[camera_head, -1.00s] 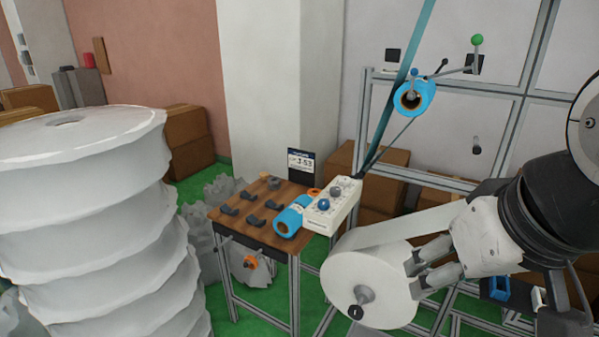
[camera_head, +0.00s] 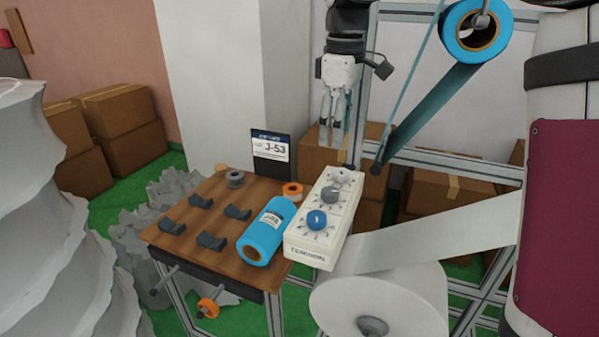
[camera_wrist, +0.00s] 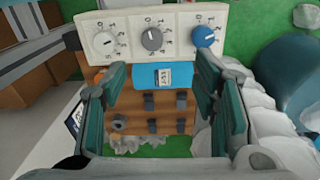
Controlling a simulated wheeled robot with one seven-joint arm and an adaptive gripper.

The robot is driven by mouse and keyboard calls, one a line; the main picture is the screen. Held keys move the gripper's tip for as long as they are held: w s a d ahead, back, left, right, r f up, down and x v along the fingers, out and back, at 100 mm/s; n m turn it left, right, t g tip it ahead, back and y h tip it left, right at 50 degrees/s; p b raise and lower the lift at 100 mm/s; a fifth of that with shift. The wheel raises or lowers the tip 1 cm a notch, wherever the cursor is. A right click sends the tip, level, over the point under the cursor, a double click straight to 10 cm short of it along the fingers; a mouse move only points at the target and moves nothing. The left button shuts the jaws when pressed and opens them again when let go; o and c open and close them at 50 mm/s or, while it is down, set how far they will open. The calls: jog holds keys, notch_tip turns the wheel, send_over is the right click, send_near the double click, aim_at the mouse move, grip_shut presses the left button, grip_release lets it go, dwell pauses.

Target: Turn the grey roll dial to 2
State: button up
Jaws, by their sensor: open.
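The white tension box (camera_head: 318,225) stands at the right edge of the wooden table, with a white dial (camera_head: 344,176), a grey dial (camera_head: 330,194) and a blue dial (camera_head: 317,219) in a row. In the wrist view the grey dial (camera_wrist: 152,39) is the middle one, between the white dial (camera_wrist: 104,42) and the blue dial (camera_wrist: 206,36). Its pointer setting is too small to tell. My gripper (camera_head: 334,140) hangs above and behind the box's far end, fingers down. In the wrist view its fingers (camera_wrist: 160,85) are spread apart, with nothing between them, below the dial row.
A blue roll (camera_head: 264,232) lies on the wooden table (camera_head: 190,245) beside the box, near several dark holders and a J-53 sign (camera_head: 271,155). A large white roll (camera_head: 385,300) is in front of the box. Metal frame bars and a blue film roll (camera_head: 477,28) stand behind.

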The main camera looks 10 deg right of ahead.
aim_at(330, 191)
jog(key=shift+n, duration=0.4)
jog(key=f, duration=0.5)
jog(key=w+f, duration=0.1)
jog(key=f, duration=0.4)
jog(key=w+f, duration=0.1)
jog(key=f, duration=0.4)
jog(key=shift+w+f+b, duration=0.15)
jog(key=shift+f+b, duration=0.25)
jog(key=c, duration=1.2)
